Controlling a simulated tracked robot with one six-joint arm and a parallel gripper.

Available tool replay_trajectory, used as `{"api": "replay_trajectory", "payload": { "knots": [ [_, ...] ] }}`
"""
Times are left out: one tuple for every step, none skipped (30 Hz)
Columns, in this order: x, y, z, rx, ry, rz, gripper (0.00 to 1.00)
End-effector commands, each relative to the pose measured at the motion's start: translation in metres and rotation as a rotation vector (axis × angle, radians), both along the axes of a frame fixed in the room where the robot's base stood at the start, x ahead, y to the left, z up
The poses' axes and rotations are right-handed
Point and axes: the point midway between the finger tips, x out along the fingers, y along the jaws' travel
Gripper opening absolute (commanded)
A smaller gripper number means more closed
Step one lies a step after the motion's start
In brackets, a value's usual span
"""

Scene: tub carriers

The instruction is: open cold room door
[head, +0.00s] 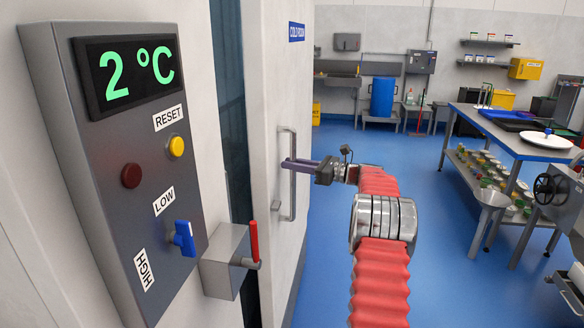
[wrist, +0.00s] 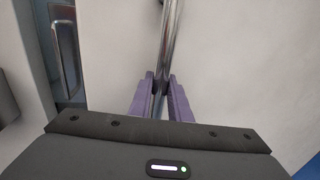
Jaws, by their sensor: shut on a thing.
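The cold room door (head: 275,60) is a pale panel with a blue sign reading COLD ROOM (head: 297,32). A dark bluish strip (head: 229,90) shows along its left side, like a narrow gap. The door carries a vertical metal bar handle (head: 292,205), which also shows in the wrist view (wrist: 172,45). My gripper (head: 290,165) has its purple fingers at the upper-middle part of this handle. In the wrist view my gripper (wrist: 160,90) is shut with the bar between its fingers.
A grey control panel (head: 60,60) reading 2 °C stands close at left, with buttons and a blue switch (head: 184,238). Blue floor (head: 335,220) is clear right of the door; a table (head: 535,150) stands farther right.

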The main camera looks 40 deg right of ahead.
Motion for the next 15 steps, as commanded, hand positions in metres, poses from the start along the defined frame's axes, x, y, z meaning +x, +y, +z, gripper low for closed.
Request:
{"api": "replay_trajectory", "payload": {
  "knots": [
    [0.002, -0.004, 0.0, -0.002, -0.001, -0.003, 0.0],
    [0.003, -0.005, 0.0, 0.0, -0.001, -0.003, 0.0],
    [0.004, -0.007, 0.0, 0.0, -0.001, -0.003, 0.0],
    [0.005, -0.008, 0.0, 0.0, -0.001, -0.003, 0.0],
    [0.007, -0.01, 0.0, 0.0, -0.001, -0.003, 0.0],
    [0.008, -0.011, 0.0, 0.0, -0.001, -0.003, 0.0],
    [0.009, -0.013, 0.0, -0.001, -0.002, -0.003, 0.0],
    [0.01, -0.014, 0.0, 0.0, -0.001, -0.003, 0.0],
    [0.012, -0.015, 0.0, 0.0, -0.001, -0.003, 0.0],
    [0.013, -0.017, 0.0, 0.0, -0.001, -0.003, 0.0],
    [0.014, -0.018, 0.0, 0.0, -0.001, -0.003, 0.0],
    [0.015, -0.02, 0.0, -0.001, -0.002, -0.003, 0.0],
    [0.016, -0.021, 0.0, 0.0, -0.001, -0.003, 0.0],
    [0.018, -0.022, 0.0, 0.0, -0.001, -0.003, 0.0],
    [0.019, -0.023, 0.0, 0.001, -0.001, -0.003, 0.0]
  ]
}}
